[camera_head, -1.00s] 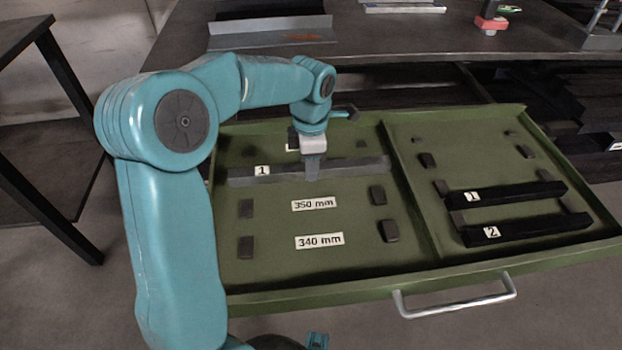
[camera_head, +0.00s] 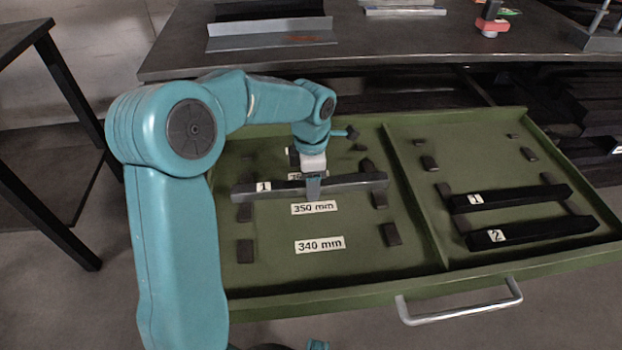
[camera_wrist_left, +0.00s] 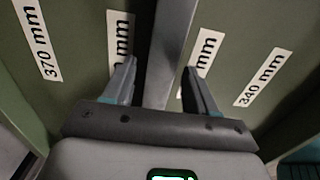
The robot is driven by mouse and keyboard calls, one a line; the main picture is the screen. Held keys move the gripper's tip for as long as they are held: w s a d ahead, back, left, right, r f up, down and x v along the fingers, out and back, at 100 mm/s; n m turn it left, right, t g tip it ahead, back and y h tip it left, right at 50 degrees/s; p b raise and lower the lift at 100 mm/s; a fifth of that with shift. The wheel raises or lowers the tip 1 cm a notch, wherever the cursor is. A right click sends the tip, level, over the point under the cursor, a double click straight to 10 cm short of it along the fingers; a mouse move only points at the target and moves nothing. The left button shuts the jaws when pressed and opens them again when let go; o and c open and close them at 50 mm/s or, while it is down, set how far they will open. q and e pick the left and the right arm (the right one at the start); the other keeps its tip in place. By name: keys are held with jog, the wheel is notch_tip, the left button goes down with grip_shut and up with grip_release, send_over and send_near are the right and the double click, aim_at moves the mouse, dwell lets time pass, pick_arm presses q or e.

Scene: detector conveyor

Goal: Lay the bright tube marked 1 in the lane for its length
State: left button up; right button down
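The bright tube (camera_head: 350,184) is a grey bar with a white label 1 near its left end. In the left wrist view the tube (camera_wrist_left: 167,50) runs between the fingers (camera_wrist_left: 160,80), between two partly hidden labels; 370 mm (camera_wrist_left: 38,38) and 340 mm (camera_wrist_left: 263,77) are readable. I cannot tell its height above the floor. My right gripper is out of view.
The 340 mm lane label (camera_head: 320,244) is uncovered, with dark support blocks (camera_head: 245,251) at the lane ends. Two black tubes marked 1 (camera_head: 515,197) and 2 (camera_head: 535,232) lie in the right compartment, beyond a divider (camera_head: 412,195). A dark table (camera_head: 400,45) stands behind.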

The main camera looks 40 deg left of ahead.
pick_arm(q)
notch_tip(320, 180, up, 12)
jog(key=p, duration=0.4)
jog(key=shift+r, duration=0.15)
dwell(0.4)
